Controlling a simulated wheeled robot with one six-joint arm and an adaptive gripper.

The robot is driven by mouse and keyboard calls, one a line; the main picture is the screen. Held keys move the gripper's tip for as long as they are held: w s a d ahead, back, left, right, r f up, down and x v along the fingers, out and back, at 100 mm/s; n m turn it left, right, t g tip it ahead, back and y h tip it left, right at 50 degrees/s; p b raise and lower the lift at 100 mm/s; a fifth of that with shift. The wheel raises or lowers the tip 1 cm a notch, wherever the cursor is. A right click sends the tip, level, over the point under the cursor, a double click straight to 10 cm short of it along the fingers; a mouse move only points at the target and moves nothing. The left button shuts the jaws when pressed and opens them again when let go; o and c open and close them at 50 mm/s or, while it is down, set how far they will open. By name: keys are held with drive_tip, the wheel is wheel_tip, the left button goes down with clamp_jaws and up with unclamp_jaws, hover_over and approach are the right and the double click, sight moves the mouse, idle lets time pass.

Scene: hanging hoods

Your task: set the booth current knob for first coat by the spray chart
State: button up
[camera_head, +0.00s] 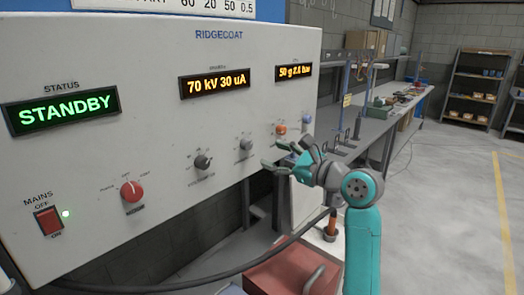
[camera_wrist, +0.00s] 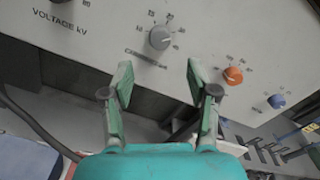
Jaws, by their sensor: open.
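The Ridgecoat panel (camera_head: 150,120) carries a row of knobs. The grey current knob (camera_head: 246,143) sits right of the dark voltage knob (camera_head: 203,162). In the wrist view the current knob (camera_wrist: 160,38) lies just beyond and between my fingertips, apart from them; its label looks like "CURRENT uA" but is blurred. My gripper (camera_head: 272,154) is open and empty in front of the panel, to the lower right of the knob; it also shows in the wrist view (camera_wrist: 159,74). A display (camera_head: 214,83) reads "70 kV 30 uA". Only the bottom edge of the spray chart (camera_head: 195,6) shows, with "60 20 50 0.5".
An orange knob (camera_head: 281,128) and a blue knob (camera_head: 306,117) are close to my gripper. A red knob (camera_head: 131,191) and the mains switch (camera_head: 48,218) are at left. The status display (camera_head: 60,108) reads "STANDBY". A red box (camera_head: 285,272) stands below.

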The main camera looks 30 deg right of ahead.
drive_tip(key=shift+v, duration=1.7)
wheel_tip(320, 180, down, 11)
drive_tip(key=a+n+h, duration=0.1)
drive_tip(key=a+h, duration=0.1)
drive_tip(key=a, duration=0.1)
drive_tip(key=s+a+f+n+h, duration=0.1)
drive_tip(key=s+a+f+n, duration=0.1)
drive_tip(key=s+f, duration=0.3)
drive_tip(key=s+a+f+n+h, duration=0.1)
drive_tip(key=s+a+f+n, duration=0.1)
drive_tip(key=s+f, duration=0.3)
drive_tip(key=s+a+f+n+g+h, duration=0.1)
drive_tip(key=s+a+f, duration=0.3)
drive_tip(key=f, duration=0.8)
drive_tip(key=shift+s+n+h, duration=0.6)
drive_tip(key=shift+s+n, duration=0.2)
drive_tip(key=shift+n, duration=0.1)
drive_tip(key=s+a+n, duration=0.3)
drive_tip(key=s+n, duration=0.6)
drive_tip(key=s, duration=0.6)
drive_tip(key=s+a+f+n+g, duration=0.1)
drive_tip(key=s+a+n, duration=0.3)
drive_tip(key=s+n, duration=0.5)
drive_tip(key=s, duration=0.7)
drive_tip(key=shift+f+n+y, duration=0.2)
drive_tip(key=shift+n+y, duration=0.1)
